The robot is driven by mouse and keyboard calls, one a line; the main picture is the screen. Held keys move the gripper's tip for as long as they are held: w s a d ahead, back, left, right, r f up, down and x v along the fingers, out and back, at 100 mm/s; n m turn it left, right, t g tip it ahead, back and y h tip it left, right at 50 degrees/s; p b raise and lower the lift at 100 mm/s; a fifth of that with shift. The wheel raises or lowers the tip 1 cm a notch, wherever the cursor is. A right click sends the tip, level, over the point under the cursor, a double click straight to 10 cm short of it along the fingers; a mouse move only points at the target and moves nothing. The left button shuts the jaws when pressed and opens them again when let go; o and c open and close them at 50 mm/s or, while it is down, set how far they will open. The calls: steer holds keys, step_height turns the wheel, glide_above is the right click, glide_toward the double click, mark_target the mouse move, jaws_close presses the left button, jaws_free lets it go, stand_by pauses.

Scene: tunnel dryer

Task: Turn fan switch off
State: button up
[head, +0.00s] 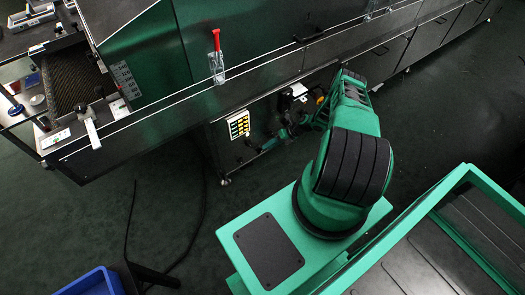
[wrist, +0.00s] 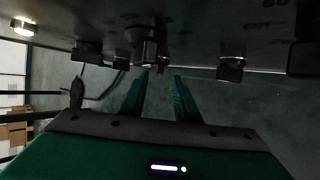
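In the wrist view a dark control panel (wrist: 200,35) runs along the top with several dark knobs or switches. One knob (wrist: 230,68) hangs right of centre, near faint white lettering that I cannot read surely. A larger round knob (wrist: 147,45) is near the centre. I cannot tell which one is the fan switch. My gripper (wrist: 161,76) has two dark green fingers apart with nothing visible between them. Its tips point toward the panel's lower edge, just below the centre knob. In the head view my gripper (head: 265,145) is small, beside the machine's lower front.
The long dryer (head: 140,125) fills the back of the head view. A black cable (head: 130,220) lies on the floor. A blue bin (head: 95,283) stands at the bottom left.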

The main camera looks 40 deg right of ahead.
mark_target(260, 151)
steer(key=shift+x, duration=2.65)
steer(key=shift+d, duration=0.1)
jaws_close()
